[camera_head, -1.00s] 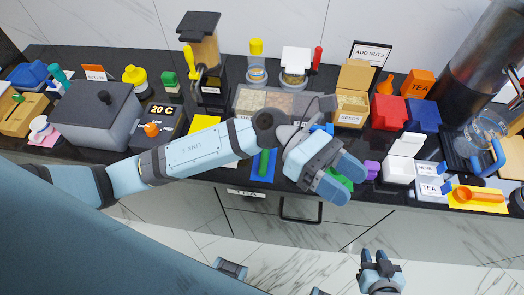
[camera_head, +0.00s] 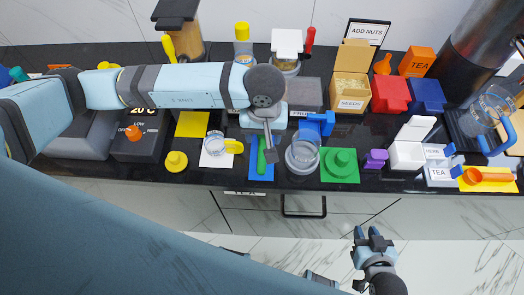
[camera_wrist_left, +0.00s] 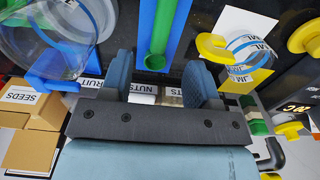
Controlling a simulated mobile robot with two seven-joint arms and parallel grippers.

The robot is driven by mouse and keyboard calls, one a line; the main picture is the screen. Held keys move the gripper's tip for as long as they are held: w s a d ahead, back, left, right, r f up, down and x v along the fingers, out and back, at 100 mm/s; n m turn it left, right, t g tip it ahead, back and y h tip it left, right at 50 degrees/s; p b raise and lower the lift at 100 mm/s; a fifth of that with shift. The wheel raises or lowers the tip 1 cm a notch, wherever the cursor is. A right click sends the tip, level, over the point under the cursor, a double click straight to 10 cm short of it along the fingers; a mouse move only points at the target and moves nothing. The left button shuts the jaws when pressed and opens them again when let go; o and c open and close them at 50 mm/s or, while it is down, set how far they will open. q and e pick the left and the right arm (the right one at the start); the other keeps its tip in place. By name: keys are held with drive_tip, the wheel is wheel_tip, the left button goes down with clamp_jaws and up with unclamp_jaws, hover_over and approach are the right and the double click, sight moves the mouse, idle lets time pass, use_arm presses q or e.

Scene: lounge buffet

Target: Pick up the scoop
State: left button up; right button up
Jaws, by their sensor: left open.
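A green scoop (camera_head: 262,158) lies on a blue mat (camera_head: 257,174) at the counter's front edge. In the left wrist view the green scoop (camera_wrist_left: 158,40) shows beyond my fingers, in line with the gap between them. My left gripper (camera_head: 270,150) is open and empty, pointing down over the blue mat and partly covering the scoop in the head view. Its two fingers also show spread apart in the left wrist view (camera_wrist_left: 160,80). An orange scoop (camera_head: 488,176) lies on a yellow mat at the far right. My right gripper (camera_head: 367,236) is open and empty, low in front of the counter.
A glass cup with a yellow handle (camera_head: 216,145) stands left of the blue mat. A clear jug with a blue handle (camera_head: 303,155) stands close on its right. A green lid (camera_head: 341,162) lies further right. A seeds box (camera_head: 351,92) and ingredient bins stand behind.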

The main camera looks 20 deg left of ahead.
use_arm(q)
wheel_tip(320, 180, down, 2)
drive_tip(key=shift+a+f+p, duration=0.15)
drive_tip(key=shift+f+p, duration=0.65)
drive_tip(key=shift+f, duration=1.95)
drive_tip(key=shift+c, duration=0.4)
drive_tip(key=c, duration=0.9)
